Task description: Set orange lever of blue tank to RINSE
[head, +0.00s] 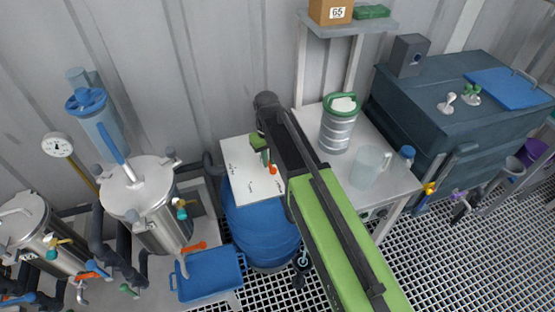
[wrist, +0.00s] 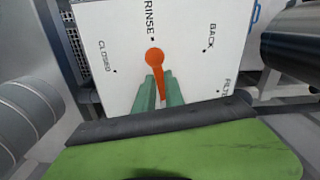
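The orange lever (wrist: 154,58) is on a white panel (wrist: 115,35) marked RINSE at the top, BACK at the right, CLOSED at the left and a partly cut-off word at the lower right. Its handle points down in the wrist view, away from RINSE and between BACK's side and CLOSED's side. My gripper (wrist: 160,88) has its green fingers on either side of the handle, with little or no gap visible. In the head view the lever (head: 272,170) shows beside my gripper (head: 265,157), on the panel (head: 240,155) above the blue tank (head: 262,235).
Steel vessels (head: 150,200) with more orange and teal handles stand at left. A table (head: 385,195) with a green-rimmed canister (head: 339,130) and a jug (head: 369,168) is close right of the tank. A blue tray (head: 208,275) is at the front left of the tank.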

